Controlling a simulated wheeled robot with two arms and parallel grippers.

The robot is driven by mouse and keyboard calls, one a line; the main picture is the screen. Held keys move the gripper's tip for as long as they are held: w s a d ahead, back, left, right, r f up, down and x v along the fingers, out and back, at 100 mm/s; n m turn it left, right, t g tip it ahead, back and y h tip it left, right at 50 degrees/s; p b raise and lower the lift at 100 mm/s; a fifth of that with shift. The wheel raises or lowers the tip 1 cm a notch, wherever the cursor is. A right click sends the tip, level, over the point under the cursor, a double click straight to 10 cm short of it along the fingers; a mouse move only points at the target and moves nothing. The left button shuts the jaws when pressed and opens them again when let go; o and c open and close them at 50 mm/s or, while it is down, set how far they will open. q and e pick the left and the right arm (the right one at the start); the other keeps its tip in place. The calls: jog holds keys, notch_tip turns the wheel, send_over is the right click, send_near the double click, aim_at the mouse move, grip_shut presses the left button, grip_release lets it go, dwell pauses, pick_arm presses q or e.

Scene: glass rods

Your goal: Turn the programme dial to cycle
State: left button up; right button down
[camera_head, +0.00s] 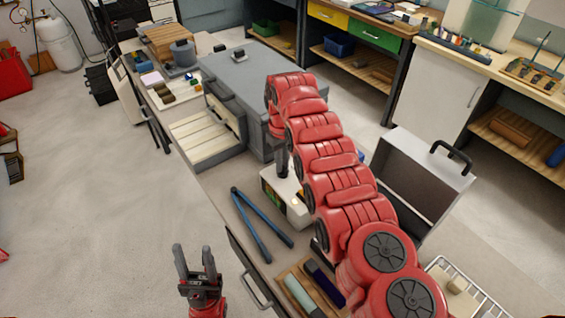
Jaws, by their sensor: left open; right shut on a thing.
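A small pale control box (272,186) with a coloured front panel stands on the bench beside the large grey kiln-like unit (243,80). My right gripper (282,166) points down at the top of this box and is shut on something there. The dial itself is hidden by the fingers and my red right arm, so its setting cannot be read. The thing held appears to be the programme dial. My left gripper (194,263) is open and empty, low at the left, over the floor beside the bench and away from the box.
Blue-handled long tongs (252,222) lie on the bench. An open grey metal case (425,180) stands on the right.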

jog(key=shift+f+m+b, duration=0.15)
jog(key=shift+m+b, duration=1.3)
jog(key=shift+m, duration=0.45)
jog(key=m, duration=0.2)
jog(key=shift+r+m, duration=0.2)
jog(key=shift+m, duration=0.2)
jog(key=m, duration=1.2)
jog(key=shift+m, duration=0.3)
jog(key=m, duration=0.3)
jog(key=shift+m, duration=2.2)
